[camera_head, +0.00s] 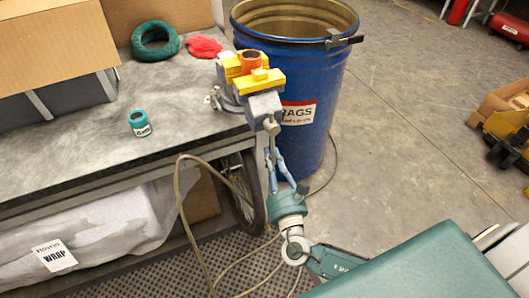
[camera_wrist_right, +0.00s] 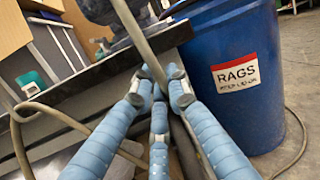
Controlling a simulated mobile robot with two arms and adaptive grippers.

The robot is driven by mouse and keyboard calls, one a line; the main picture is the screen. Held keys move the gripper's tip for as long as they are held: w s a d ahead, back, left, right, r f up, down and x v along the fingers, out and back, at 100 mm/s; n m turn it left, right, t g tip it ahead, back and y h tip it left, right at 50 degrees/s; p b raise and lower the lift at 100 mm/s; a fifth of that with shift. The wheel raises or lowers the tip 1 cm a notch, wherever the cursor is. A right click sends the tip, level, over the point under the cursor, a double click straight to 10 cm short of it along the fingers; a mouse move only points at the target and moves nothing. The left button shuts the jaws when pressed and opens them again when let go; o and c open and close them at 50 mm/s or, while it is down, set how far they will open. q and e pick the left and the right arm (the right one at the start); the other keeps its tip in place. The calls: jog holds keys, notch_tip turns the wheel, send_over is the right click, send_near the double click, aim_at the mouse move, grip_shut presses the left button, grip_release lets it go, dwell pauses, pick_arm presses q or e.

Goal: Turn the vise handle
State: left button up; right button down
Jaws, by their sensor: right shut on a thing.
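The vise (camera_head: 262,103) is grey with yellow jaw pieces and is mounted at the right end of the workbench. An orange ring-shaped piece (camera_head: 253,61) sits between its yellow jaws. The vise handle (camera_head: 271,127) is a thin grey bar hanging down from the screw at the vise's front. My right gripper (camera_head: 270,153), with light blue fingers, is shut on its lower end from below. My left gripper is not in view.
A blue drum (camera_head: 322,105) labelled RAGS stands close behind and right of the vise. A beige hose (camera_head: 180,195) loops below the bench edge beside my right arm. The workbench (camera_head: 85,135) holds a teal can (camera_head: 140,123) and a red cloth (camera_head: 204,47).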

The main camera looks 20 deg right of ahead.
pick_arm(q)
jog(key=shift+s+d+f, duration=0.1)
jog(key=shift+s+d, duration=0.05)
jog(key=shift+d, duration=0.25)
pick_arm(e)
jog(key=shift+s+d+f+n, duration=0.2)
jog(key=shift+d+f+n, duration=0.05)
jog(key=shift+d+n, duration=0.25)
jog(key=c, duration=1.7)
grip_release()
jog(key=shift+s, duration=0.1)
jog(key=shift+d+r, duration=0.1)
jog(key=shift+r, duration=0.2)
jog(key=shift+f, duration=0.1)
jog(key=v, duration=1.2)
jog(key=shift+s+d, duration=0.1)
jog(key=shift+s, duration=0.05)
